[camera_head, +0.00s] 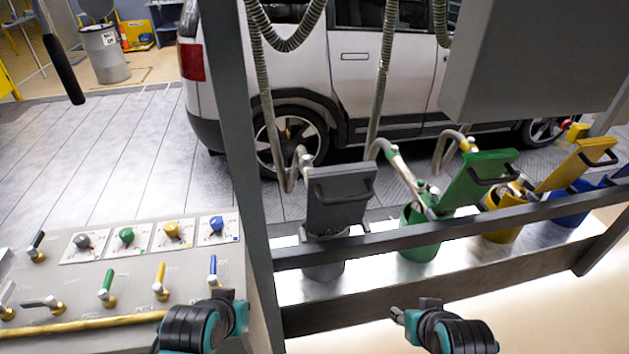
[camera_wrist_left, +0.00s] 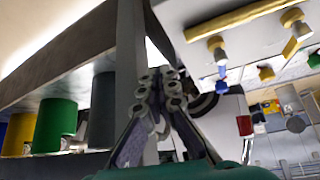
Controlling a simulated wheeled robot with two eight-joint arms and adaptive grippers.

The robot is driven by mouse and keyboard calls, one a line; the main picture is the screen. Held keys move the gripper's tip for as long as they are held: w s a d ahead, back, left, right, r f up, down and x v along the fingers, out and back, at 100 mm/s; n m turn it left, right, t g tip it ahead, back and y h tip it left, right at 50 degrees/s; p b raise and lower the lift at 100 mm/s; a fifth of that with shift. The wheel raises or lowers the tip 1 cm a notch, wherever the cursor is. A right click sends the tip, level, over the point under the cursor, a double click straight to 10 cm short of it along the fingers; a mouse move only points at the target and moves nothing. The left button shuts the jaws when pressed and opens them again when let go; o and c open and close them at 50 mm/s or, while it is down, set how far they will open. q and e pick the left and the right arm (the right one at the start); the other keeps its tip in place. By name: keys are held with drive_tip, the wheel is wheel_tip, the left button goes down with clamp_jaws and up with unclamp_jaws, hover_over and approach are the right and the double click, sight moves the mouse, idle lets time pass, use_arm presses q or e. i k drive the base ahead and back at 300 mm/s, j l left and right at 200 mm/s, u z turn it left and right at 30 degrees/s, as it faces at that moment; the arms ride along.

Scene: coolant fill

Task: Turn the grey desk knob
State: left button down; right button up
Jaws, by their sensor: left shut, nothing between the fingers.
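The grey desk knob (camera_head: 83,241) sits on a white plate at the left end of a row of knobs on the sloped desk (camera_head: 75,290). My left gripper (camera_head: 226,295) is at the desk's right edge, well to the right of the grey knob and apart from it. In the left wrist view its fingers (camera_wrist_left: 162,84) meet, with nothing held. My right gripper (camera_head: 398,315) is in front of the rack at the bottom; its fingers are too small to judge. The grey knob cannot be clearly made out in the left wrist view.
Green (camera_head: 126,235), yellow (camera_head: 172,230) and blue (camera_head: 217,226) knobs continue the row. Several levers, including a green one (camera_head: 107,284), stand in front, above a brass rail (camera_head: 80,327). A grey post (camera_head: 238,150) rises beside the desk. Coloured holders and a white car are behind.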

sight(83, 240)
drive_tip(key=j, duration=0.5)
drive_tip(key=k+j, duration=0.1)
drive_tip(key=j, duration=0.35)
drive_tip(key=j+z, duration=0.1)
drive_tip(key=j, duration=0.4)
drive_tip(key=k, duration=0.05)
